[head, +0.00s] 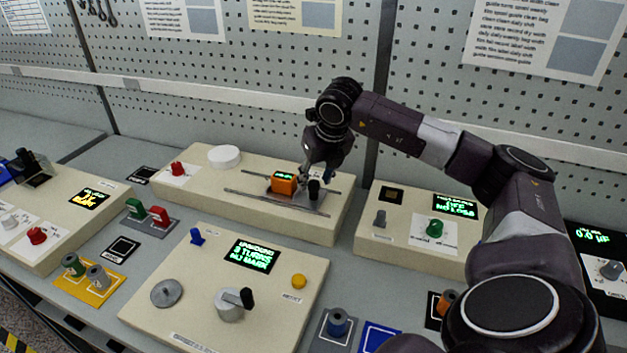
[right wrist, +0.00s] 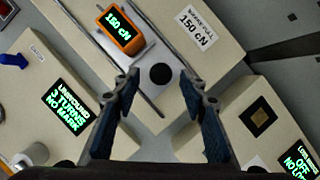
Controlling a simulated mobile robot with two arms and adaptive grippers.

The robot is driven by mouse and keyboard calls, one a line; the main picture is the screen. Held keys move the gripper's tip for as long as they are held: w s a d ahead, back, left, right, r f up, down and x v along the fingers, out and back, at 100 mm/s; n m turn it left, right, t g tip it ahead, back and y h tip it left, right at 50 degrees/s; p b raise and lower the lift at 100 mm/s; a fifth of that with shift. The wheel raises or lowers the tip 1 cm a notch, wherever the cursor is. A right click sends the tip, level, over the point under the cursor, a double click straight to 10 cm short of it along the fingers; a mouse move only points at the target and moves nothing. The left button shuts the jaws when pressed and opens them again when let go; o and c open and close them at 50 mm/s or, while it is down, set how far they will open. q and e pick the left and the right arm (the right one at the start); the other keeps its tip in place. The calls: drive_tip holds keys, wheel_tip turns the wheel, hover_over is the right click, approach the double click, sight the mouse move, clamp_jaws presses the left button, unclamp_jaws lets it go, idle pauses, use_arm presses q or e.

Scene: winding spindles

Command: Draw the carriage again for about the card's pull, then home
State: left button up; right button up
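The carriage (head: 302,198) is a grey plate on two rails atop a cream box. It bears an orange gauge (head: 284,183) and an upright black knob (head: 314,189). In the right wrist view the gauge (right wrist: 121,29) reads 150 cN, and a white card (right wrist: 195,27) beside the rails also reads 150 cN. My right gripper (head: 309,172) is just above the carriage by the knob. In the wrist view its fingers are apart, with the knob (right wrist: 161,75) between the tips and gaps on both sides. My left gripper is out of view.
A winder box (head: 222,297) with a crank (head: 232,302) stands in front; its screen (head: 251,253) reads 3 turns, no mark. A white disc (head: 224,156) and red knob (head: 178,168) sit left of the carriage. Another cream box (head: 390,235) with a green knob is on the right.

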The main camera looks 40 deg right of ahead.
sight(314, 183)
drive_tip(key=x, duration=0.3)
drive_tip(key=shift+w+d+f, duration=0.1)
drive_tip(key=shift+w+f, duration=0.05)
drive_tip(key=shift+f, duration=0.05)
clamp_jaws()
